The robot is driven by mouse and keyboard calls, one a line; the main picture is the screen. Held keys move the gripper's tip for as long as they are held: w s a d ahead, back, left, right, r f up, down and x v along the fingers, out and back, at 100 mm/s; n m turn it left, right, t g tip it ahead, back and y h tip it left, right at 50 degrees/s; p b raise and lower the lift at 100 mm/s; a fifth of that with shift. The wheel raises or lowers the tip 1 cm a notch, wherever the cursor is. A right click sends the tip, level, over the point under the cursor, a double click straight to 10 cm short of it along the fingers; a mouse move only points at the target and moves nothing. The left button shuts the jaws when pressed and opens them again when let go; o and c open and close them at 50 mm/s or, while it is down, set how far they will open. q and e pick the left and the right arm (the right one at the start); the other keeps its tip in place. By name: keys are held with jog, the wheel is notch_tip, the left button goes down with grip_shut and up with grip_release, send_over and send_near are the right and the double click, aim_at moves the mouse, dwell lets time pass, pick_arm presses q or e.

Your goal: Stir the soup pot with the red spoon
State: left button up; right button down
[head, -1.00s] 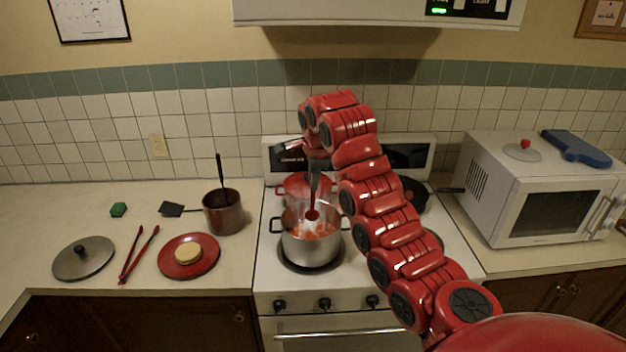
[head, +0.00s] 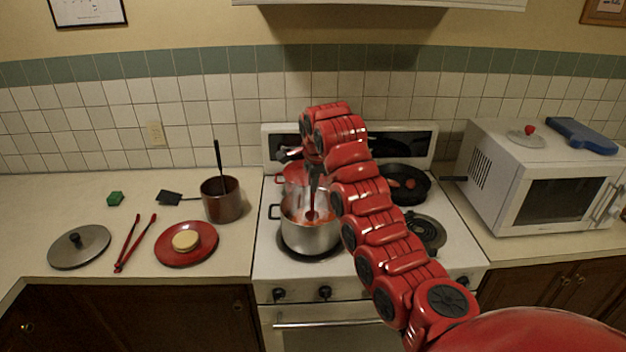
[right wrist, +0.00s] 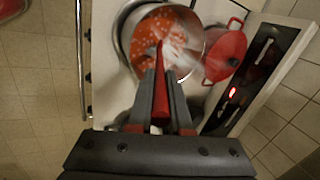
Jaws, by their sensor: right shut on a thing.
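The steel soup pot (head: 309,240) stands on the front left burner of the stove. It holds red-orange soup with pale bits, seen from above in the right wrist view (right wrist: 143,42). The red spoon (right wrist: 160,92) is between my right gripper's fingers (right wrist: 161,82), which are shut on its handle. Its lower end reaches into the pot; whitish steam blurs part of the soup. In the head view my right gripper (head: 315,178) points down just above the pot, and the spoon's dark red lower part (head: 312,214) shows inside the rim. My left gripper is not in view.
A red pot (head: 292,176) stands close behind the soup pot. A dark skillet (head: 416,190) with red pieces is at the back right burner. Left counter: a brown pot (head: 222,204), red plate (head: 172,256), tongs (head: 128,250), lid (head: 80,252). A microwave (head: 497,190) stands right.

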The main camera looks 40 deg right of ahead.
aim_at(312, 196)
jog(key=shift+b+x, duration=0.3)
jog(key=shift+x, duration=2)
